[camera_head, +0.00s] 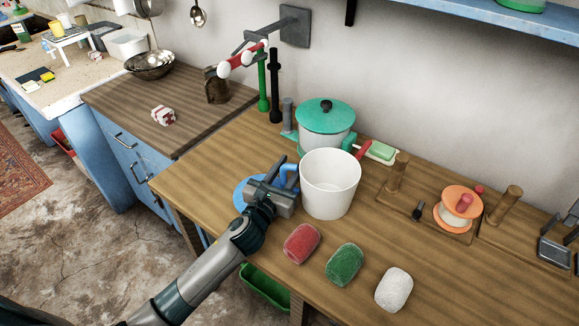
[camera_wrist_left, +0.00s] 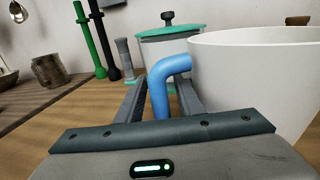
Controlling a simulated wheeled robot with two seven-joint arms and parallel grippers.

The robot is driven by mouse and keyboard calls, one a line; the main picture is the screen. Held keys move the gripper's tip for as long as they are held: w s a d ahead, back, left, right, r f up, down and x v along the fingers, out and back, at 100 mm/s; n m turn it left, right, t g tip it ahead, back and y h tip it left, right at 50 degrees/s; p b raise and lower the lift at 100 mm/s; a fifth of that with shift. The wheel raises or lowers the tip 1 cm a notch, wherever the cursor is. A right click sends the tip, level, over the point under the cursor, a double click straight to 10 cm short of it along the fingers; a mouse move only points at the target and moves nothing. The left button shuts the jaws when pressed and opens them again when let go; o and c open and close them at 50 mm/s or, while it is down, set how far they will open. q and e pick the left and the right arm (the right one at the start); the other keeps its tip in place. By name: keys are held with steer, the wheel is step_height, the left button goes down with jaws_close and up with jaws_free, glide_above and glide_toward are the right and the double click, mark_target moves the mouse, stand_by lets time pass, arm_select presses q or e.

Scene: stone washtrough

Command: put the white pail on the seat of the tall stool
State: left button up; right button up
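The white pail (camera_head: 330,187) stands upright on the wooden table, in front of a pot. It fills the right side of the left wrist view (camera_wrist_left: 265,75). Its blue handle (camera_wrist_left: 160,85) sticks out toward my left gripper (camera_head: 284,182). In the left wrist view the gripper's two fingers (camera_wrist_left: 160,98) stand apart, one on each side of the handle. A small gap shows between handle and right finger, so the gripper looks open around it. My right gripper is not in view. I cannot make out a tall stool for certain in either view.
A teal-lidded pot (camera_head: 325,118) stands close behind the pail. A blue disc (camera_head: 241,190) lies beside my gripper. Red (camera_head: 301,243), green (camera_head: 343,264) and white (camera_head: 394,289) lumps lie in front. A small white legged stand (camera_head: 66,36) is at far left.

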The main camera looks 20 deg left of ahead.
arm_select(q)
steer(key=shift+r, duration=0.15)
